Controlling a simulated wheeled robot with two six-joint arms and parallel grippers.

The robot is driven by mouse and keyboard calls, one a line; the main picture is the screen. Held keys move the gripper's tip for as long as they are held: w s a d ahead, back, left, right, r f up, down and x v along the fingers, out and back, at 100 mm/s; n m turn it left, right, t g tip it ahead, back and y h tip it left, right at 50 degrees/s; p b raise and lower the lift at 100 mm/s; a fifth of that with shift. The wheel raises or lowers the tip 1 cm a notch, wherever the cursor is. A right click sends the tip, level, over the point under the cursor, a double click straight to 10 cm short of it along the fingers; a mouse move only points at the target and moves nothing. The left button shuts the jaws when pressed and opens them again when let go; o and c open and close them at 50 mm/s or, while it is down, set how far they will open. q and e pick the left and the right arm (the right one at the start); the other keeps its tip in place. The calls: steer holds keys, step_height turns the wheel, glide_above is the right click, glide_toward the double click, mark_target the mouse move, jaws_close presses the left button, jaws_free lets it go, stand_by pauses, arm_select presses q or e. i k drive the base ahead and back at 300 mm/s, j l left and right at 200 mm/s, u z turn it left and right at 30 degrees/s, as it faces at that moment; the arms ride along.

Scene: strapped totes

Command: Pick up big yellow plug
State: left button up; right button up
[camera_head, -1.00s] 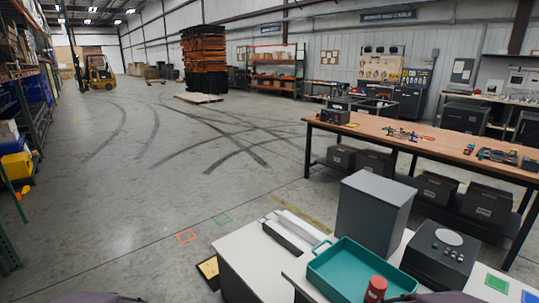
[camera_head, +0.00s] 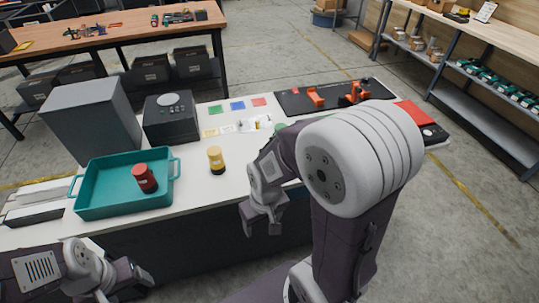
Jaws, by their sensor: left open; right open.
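A yellow cylindrical plug (camera_head: 215,156) with a dark base stands upright on the white table (camera_head: 200,190), right of the teal tray. My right gripper (camera_head: 262,228) is open and empty, pointing down at the table's front edge, right of and nearer than the yellow plug. It does not touch the plug. My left gripper (camera_head: 125,285) is low at the lower left, in front of the table, apart from the plug. It is open, and its fingertips are partly cut off by the lower edge.
The teal tray (camera_head: 100,208) holds a red cylinder (camera_head: 145,178). A grey box (camera_head: 90,120) and a black device (camera_head: 170,124) stand behind. Coloured cards and a black mat (camera_head: 335,98) with orange tools lie further right. My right arm hides part of the table.

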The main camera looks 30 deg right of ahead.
mark_target(218, 167)
steer(key=l+z, duration=0.1)
steer(key=z, duration=0.35)
steer(key=j+z, duration=0.15)
steer(key=j, duration=2)
steer(key=i, duration=0.05)
